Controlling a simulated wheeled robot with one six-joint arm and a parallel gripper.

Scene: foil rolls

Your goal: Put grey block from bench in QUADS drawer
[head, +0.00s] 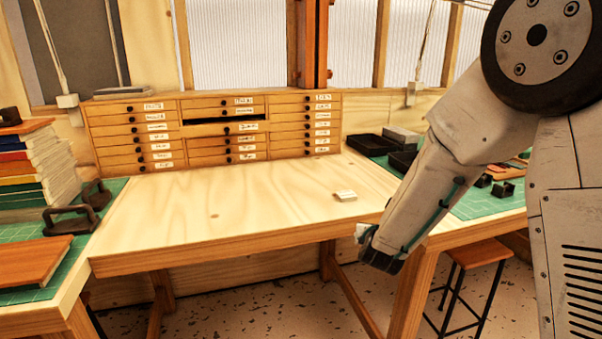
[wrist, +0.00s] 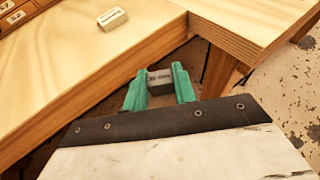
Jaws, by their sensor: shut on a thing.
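My gripper (wrist: 160,83) has green fingers and is shut on a small grey block (wrist: 159,76) with dark lettering too small to read. In the head view my gripper (head: 362,236) hangs by the bench's front right edge; the grey block cannot be made out clearly there. The drawer cabinet (head: 215,133) stands at the back of the bench (head: 240,205). One drawer in its middle column (head: 224,127) seems open, with a dark gap above its front. The drawer labels are too blurred to read, so I cannot tell which is QUADS.
A pale labelled block (head: 345,196) lies on the bench, also in the wrist view (wrist: 112,19). Black trays (head: 372,144) stand at right, stacked books (head: 38,165) at left. A stool (head: 478,255) stands below right. The bench middle is clear.

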